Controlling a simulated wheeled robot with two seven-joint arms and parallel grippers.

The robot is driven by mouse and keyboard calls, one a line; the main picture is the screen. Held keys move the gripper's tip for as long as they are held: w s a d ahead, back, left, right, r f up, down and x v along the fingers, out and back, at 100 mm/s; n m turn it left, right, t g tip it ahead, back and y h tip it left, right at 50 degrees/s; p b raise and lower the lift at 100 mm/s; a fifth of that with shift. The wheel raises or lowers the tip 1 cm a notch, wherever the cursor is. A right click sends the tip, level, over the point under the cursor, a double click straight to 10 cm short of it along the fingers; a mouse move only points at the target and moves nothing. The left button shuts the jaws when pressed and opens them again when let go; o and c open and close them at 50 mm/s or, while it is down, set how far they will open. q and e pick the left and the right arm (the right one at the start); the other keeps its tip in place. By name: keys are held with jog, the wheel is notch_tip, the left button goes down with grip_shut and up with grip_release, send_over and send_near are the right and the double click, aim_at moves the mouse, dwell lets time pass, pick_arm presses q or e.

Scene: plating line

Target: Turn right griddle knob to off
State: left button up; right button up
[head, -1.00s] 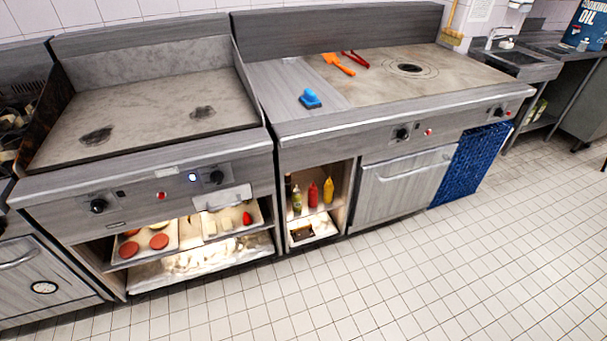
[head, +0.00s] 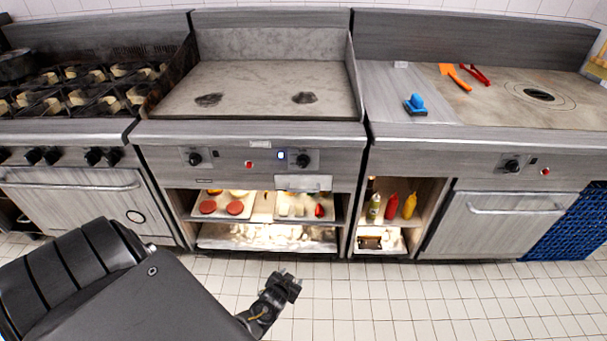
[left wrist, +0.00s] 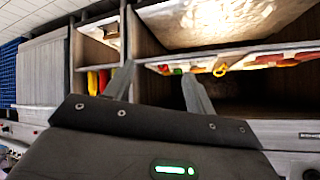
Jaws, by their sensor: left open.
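The griddle (head: 250,90) stands in the middle of the head view. Its right knob (head: 303,161) is black and sits on the front panel, with a lit blue light (head: 281,155) just left of it. Its left knob (head: 194,159) is also black. The pointer angle of the right knob is too small to read. My left gripper (head: 287,283) is low in front of the griddle, well below the knob and touching nothing. In the left wrist view, its two fingers (left wrist: 157,85) are apart and empty, facing the shelf openings. My right gripper is not in view.
Below the griddle is an open shelf with food trays (head: 262,208). A second counter (head: 480,95) at right holds a blue-handled tool (head: 415,104) and an orange spatula (head: 456,78). A burner range (head: 80,90) stands at left. The tiled floor (head: 400,295) is clear.

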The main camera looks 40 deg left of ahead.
pick_arm(q)
jog(key=w+a+r+n+t+y+b, duration=0.25)
jog(key=w+a+r+t, duration=0.2)
jog(key=w+r, duration=0.8)
jog(key=n+t+y, duration=0.2)
jog(key=n+y, duration=0.1)
send_near(302, 166)
jog(key=shift+g, duration=0.25)
jog(key=x, duration=0.9)
jog(key=shift+w+r+b, duration=0.15)
jog(key=shift+r+b, duration=0.05)
jog(key=shift+b, duration=0.1)
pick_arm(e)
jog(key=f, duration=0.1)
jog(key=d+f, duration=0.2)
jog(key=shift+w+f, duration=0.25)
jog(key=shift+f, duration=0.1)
pick_arm(q)
jog(key=shift+c, duration=0.3)
jog(key=c, duration=0.9)
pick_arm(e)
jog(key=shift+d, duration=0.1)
